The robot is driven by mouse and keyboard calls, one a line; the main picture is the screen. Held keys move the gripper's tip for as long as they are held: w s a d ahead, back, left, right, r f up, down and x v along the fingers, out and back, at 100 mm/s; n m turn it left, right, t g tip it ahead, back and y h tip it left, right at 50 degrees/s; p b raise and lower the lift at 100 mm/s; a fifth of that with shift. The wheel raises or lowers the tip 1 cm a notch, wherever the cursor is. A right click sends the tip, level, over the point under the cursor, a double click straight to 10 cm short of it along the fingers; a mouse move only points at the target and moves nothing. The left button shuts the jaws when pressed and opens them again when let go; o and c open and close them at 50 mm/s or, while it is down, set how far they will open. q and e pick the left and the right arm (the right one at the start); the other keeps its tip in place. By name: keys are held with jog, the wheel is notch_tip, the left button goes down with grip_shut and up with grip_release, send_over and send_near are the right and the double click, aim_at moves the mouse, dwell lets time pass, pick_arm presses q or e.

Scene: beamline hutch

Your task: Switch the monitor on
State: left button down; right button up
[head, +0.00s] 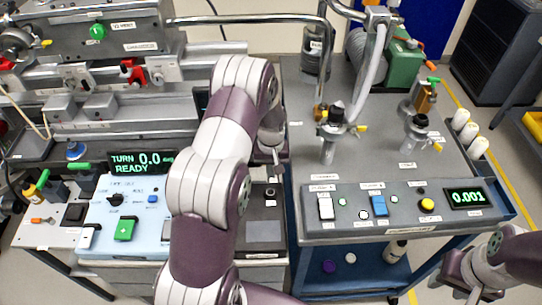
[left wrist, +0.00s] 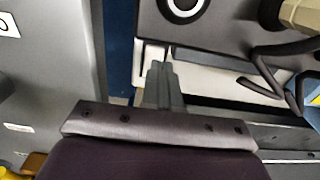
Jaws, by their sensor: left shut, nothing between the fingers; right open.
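Two lit displays show in the head view: one reading "TURN 0.0 READY" (head: 140,161) at left, and one reading "0.001" (head: 467,198) on the right cart's panel. I cannot tell which unit is the monitor. My left gripper (head: 278,168) is shut and empty, pointing down over the gap between the left bench and the right cart, near a small dark box (head: 270,192). In the left wrist view its closed fingers (left wrist: 162,62) point at a pale edge below a grey panel with a white-ringed dark round part (left wrist: 184,6). My right gripper (head: 468,278) is open and empty at lower right.
Upright valves (head: 330,145) and a bent metal pipe (head: 250,19) stand behind. A pale blue control box (head: 105,240) with a green switch sits at left.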

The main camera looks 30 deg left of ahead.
pick_arm(q)
jog(key=shift+f, duration=1.4)
